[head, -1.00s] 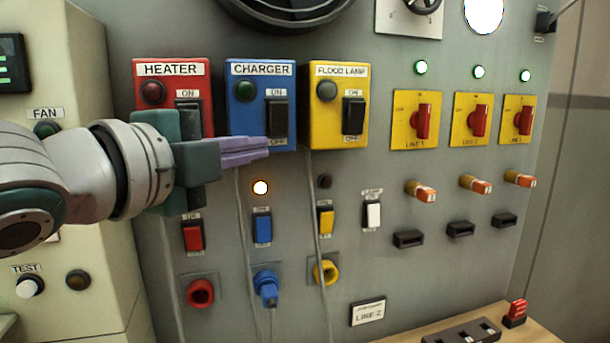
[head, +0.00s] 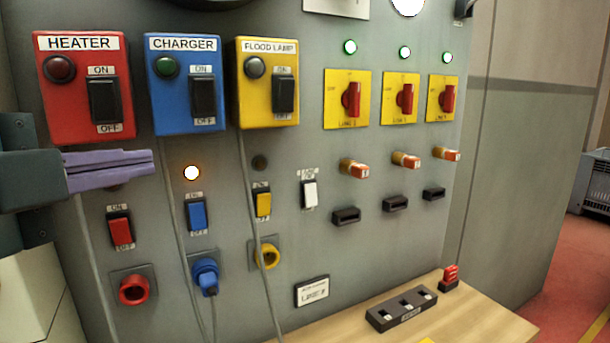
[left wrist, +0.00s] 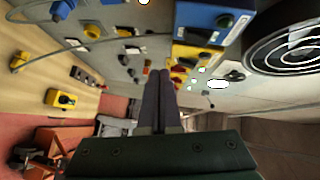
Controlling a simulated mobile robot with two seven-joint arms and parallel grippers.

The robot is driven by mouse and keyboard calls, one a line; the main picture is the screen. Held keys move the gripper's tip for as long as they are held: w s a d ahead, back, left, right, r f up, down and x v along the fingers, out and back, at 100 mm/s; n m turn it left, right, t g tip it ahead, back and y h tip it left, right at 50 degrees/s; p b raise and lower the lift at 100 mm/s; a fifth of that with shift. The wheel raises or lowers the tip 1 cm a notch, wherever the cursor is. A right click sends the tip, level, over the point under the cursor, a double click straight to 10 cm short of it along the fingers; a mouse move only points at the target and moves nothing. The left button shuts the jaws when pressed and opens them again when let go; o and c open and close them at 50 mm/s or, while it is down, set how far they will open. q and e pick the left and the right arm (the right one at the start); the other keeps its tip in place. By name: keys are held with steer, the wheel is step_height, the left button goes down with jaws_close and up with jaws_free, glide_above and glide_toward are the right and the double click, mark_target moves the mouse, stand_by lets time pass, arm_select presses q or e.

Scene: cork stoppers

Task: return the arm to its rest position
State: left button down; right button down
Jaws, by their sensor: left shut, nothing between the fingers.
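My left gripper (head: 150,164) comes in from the left in the head view, with its purple fingers shut and nothing between them. It is in front of the panel, below the red HEATER box (head: 83,120) and the blue CHARGER box (head: 160,118). In the left wrist view the closed dark fingers (left wrist: 160,74) point up the picture toward the panel, apart from any object. My right gripper is not in view.
The grey panel bears the yellow FLOOD LAMP box (head: 268,113), rocker switches, sockets and red rotary switches (head: 404,98). A blue plug (head: 206,278) sits in its socket. A wooden shelf (head: 470,322) juts out below with a black block (head: 401,308).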

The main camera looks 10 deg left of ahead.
arm_select(q)
steer(key=s+f+n+g+y, duration=0.2)
steer(key=s+f+n+g, duration=1.15)
steer(key=s+f, duration=0.7)
step_height(320, 180, up, 24)
steer(key=s+d+n+p, duration=0.1)
steer(key=n+p, duration=0.1)
steer(key=p, duration=2.3)
steer(key=shift+s+r+t+p, duration=0.25)
steer(key=shift+s+t+p, duration=0.1)
steer(key=shift+s+t, duration=0.1)
